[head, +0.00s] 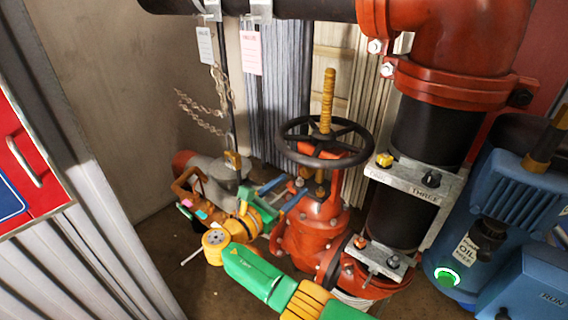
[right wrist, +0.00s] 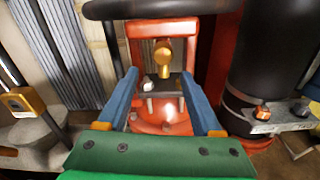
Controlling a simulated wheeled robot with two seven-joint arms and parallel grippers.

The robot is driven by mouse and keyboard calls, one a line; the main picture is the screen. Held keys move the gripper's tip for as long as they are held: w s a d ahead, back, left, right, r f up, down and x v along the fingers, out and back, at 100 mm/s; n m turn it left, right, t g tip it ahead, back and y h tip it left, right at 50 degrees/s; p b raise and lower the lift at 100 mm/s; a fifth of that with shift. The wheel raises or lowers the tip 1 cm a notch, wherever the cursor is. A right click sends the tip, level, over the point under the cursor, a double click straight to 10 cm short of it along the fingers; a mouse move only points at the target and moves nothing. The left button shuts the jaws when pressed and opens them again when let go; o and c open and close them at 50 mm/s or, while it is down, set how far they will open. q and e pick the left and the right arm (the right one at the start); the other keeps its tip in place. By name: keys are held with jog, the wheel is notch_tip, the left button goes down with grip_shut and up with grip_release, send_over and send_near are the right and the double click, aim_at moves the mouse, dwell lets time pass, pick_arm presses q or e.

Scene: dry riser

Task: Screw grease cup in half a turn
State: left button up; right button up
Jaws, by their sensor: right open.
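A red gate valve (head: 311,228) stands in the middle of the head view, with a black handwheel (head: 283,134) and a tall brass stem (head: 328,95). In the right wrist view a brass knob-like part (right wrist: 162,50) sits inside the red yoke; it may be the grease cup, but I cannot tell for sure. My right gripper (head: 294,187) is open, its blue fingers pointing at the yoke. In the right wrist view the fingers (right wrist: 161,78) are on either side of the brass part, apart from it and empty. My left gripper is not in view.
A black pipe (head: 395,210) with metal brackets rises right of the valve. A blue motor unit (head: 500,195) stands at the far right. A grey and orange fitting with a yellow padlock (head: 233,160) is left of my gripper. A chain (head: 205,110) and tags hang behind.

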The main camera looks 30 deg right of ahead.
aim_at(304, 174)
jog(key=d, duration=0.1)
jog(key=w+d+r, duration=0.1)
jog(key=d, duration=0.3)
jog(key=shift+w+d+r, duration=0.15)
jog(key=shift+w, duration=0.1)
jog(key=shift+w+d, duration=0.3)
jog(key=shift+d, duration=0.05)
jog(key=shift+s+a, duration=0.1)
jog(key=shift+c, duration=1.1)
grip_shut()
